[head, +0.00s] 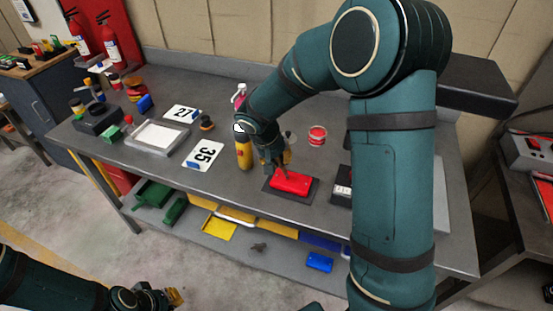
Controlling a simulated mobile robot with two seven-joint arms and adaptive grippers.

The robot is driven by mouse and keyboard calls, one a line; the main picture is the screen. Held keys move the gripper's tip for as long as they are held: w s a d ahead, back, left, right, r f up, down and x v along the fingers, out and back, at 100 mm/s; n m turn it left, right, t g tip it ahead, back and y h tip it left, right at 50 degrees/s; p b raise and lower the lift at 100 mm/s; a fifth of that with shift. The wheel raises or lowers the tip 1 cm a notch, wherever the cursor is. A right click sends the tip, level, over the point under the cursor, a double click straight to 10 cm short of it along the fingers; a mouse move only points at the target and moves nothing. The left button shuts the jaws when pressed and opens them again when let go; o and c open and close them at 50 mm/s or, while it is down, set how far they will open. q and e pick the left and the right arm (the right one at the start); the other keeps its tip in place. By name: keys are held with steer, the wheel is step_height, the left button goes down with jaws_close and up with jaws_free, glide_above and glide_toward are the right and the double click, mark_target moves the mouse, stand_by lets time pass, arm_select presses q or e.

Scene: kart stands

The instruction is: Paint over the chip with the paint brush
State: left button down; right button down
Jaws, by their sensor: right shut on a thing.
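A glossy red body part (291,184) lies on a dark mat (305,197) near the front edge of the grey bench. I cannot make out the chip on it at this size. My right gripper (279,163) points down just above the far left end of the red part. It is shut on a thin thing, most likely the paint brush, which is mostly hidden by the fingers; I cannot tell whether it touches the red part. My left gripper (172,298) hangs low at the bottom left, away from the bench, and its fingers are too unclear to read.
A red-topped can (317,135) stands behind the red part. Number cards (203,155) and a grey tray (158,137) lie further left.

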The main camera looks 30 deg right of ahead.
steer(key=shift+s+d, duration=0.35)
steer(key=shift+s, duration=0.05)
steer(key=shift+s+d, duration=0.1)
steer(key=shift+s+d+b, duration=0.4)
steer(key=shift+s+b, duration=0.05)
steer(key=shift+b, duration=0.05)
stand_by(0.4)
steer(key=shift+w+a, duration=0.55)
steer(key=shift+w, duration=0.15)
steer(key=shift+w+a, duration=0.45)
steer(key=shift+a, duration=0.05)
steer(key=shift+s+d+b, duration=0.15)
steer(key=shift+b, duration=0.2)
